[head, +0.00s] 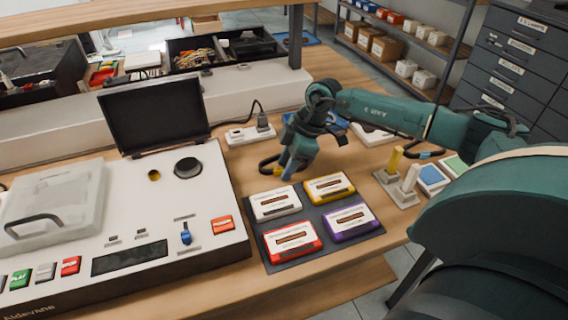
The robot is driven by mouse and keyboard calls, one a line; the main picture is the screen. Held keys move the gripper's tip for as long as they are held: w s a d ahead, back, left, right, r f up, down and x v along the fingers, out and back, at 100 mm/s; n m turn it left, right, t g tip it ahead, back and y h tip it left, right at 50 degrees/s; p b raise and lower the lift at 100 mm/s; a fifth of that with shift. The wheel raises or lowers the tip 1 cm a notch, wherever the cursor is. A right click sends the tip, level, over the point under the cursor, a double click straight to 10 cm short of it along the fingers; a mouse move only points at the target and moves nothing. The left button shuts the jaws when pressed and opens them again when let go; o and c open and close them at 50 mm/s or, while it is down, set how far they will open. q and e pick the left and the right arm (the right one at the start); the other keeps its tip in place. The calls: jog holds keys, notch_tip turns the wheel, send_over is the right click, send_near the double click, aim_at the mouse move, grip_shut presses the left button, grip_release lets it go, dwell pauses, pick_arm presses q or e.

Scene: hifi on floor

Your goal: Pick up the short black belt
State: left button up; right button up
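A black belt (263,165), a small curved loop, shows just left of my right gripper's fingers, over the wooden table behind the cassettes. Part of it is hidden by the gripper. My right gripper (286,174) points down there, its blue-tipped fingers close to the belt. I cannot tell whether the fingers are apart or closed, or whether they touch the belt. My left gripper is not in view.
A dark mat (373,232) with white, yellow, red and purple cassettes lies just in front of the gripper. The white hi-fi deck (215,262) stands at left. A power strip (248,133) is behind. Upright posts (411,178) stand at right, near another dark loop (426,155).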

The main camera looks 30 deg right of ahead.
grip_shut()
dwell(0.3)
